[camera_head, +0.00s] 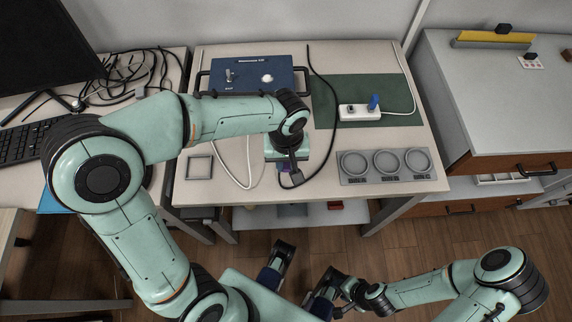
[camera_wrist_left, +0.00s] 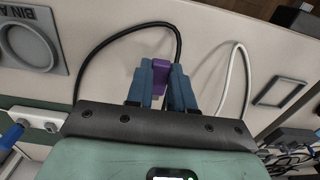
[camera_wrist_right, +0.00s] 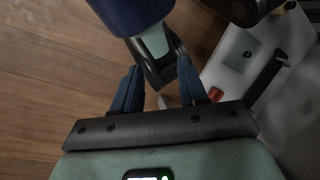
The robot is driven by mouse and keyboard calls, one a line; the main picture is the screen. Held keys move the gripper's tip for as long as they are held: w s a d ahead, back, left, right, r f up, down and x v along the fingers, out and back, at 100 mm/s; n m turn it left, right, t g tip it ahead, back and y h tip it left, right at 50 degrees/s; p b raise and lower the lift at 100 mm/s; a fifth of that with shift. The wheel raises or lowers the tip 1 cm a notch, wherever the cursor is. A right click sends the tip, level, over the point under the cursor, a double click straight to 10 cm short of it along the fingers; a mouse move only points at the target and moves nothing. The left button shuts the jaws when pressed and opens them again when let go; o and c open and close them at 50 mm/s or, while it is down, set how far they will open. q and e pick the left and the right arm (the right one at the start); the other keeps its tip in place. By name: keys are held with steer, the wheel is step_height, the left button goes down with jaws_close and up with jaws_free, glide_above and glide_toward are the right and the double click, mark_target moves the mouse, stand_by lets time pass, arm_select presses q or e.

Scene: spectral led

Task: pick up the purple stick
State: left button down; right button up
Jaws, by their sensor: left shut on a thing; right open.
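The purple stick (camera_wrist_left: 161,72) is between the blue fingers of my left gripper (camera_wrist_left: 160,84) in the left wrist view. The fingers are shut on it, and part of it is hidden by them. In the head view my left gripper (camera_head: 286,168) is over the front middle of the table, with a small purple patch of the stick showing. I cannot tell whether the stick touches the table. My right gripper (camera_wrist_right: 158,85) is open over the floor in front of the table, with no stick between its fingers.
A grey tray with three round recesses (camera_head: 386,180) is at the front right. A white power strip (camera_head: 358,112) with a blue stick (camera_head: 374,101) is on the green mat (camera_head: 330,84). A blue box (camera_head: 258,80) stands behind. A square frame (camera_head: 199,167) and cables lie nearby.

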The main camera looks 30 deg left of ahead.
mark_target(286, 166)
arm_select(q)
step_height(286, 166, up, 16)
steer(key=p, duration=0.3)
steer(key=shift+r, duration=0.2)
arm_select(e)
steer(key=r, duration=0.1)
steer(key=s+r, duration=0.1)
steer(key=r, duration=0.1)
steer(key=shift+s+g, duration=0.2)
steer(key=shift+g, duration=0.1)
arm_select(q)
steer(key=c, duration=1.5)
jaws_free()
jaws_close()
